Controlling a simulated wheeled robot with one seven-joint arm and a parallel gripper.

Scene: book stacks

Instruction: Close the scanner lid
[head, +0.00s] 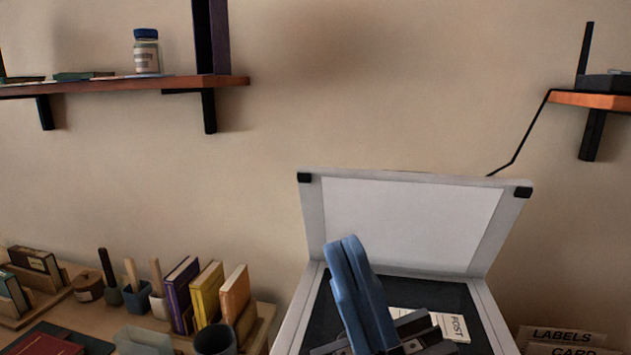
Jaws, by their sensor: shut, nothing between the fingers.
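The scanner lid (410,222) stands raised at the back of the scanner, leaning slightly toward the wall. It is a grey frame with a white inner panel and black corner pads. The scanner bed (463,296) below is dark glass in a light grey casing. A white paper marked "POST" (440,322) lies on the bed, partly hidden by my gripper. My gripper (342,243) has blue fingers, shut and empty, pointing up in front of the lid's lower left part. I cannot tell whether it touches the lid. The scanner's front is out of view.
Upright books (206,295) and pots with tools (135,296) stand left of the scanner. A dark cup (214,340) is near its left side. Boxes marked "LABELS" (562,336) sit at right. Wall shelves (120,87) hang above left and right (590,100).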

